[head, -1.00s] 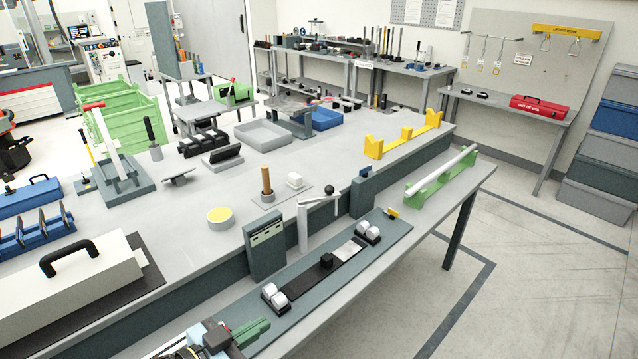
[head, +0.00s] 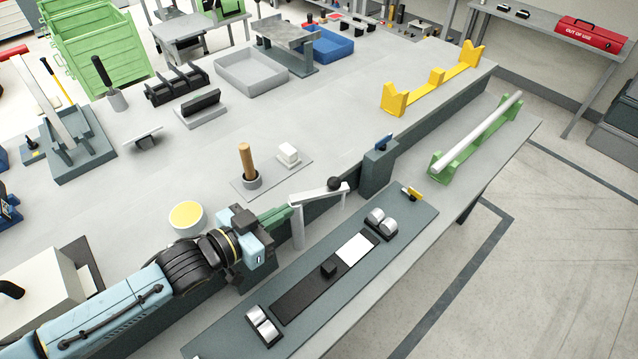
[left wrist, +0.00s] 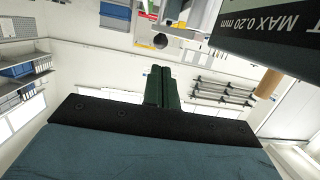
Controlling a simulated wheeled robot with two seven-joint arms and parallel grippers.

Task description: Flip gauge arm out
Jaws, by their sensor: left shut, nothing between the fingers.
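The gauge arm (head: 316,194) is a pale bar with a black ball knob (head: 334,184) at its right end. It lies level on top of a pale post (head: 297,230) beside the rail. My left gripper (head: 279,215) comes in from the left, with green fingers shut and empty. Its tips are close to the arm's post end; I cannot tell whether they touch. In the left wrist view the shut fingers (left wrist: 161,88) point away, with a dark block labelled "MAX 0.20 mm" (left wrist: 275,28) at upper right. My right gripper is not in view.
A dark plate (head: 400,225) with a black slide and paired silver rollers (head: 381,221) lies in front. A wooden-handled tool (head: 247,165) and yellow-topped tin (head: 187,216) stand behind. Yellow V-supports (head: 395,98) and a white rod on green stands (head: 478,133) are to the right.

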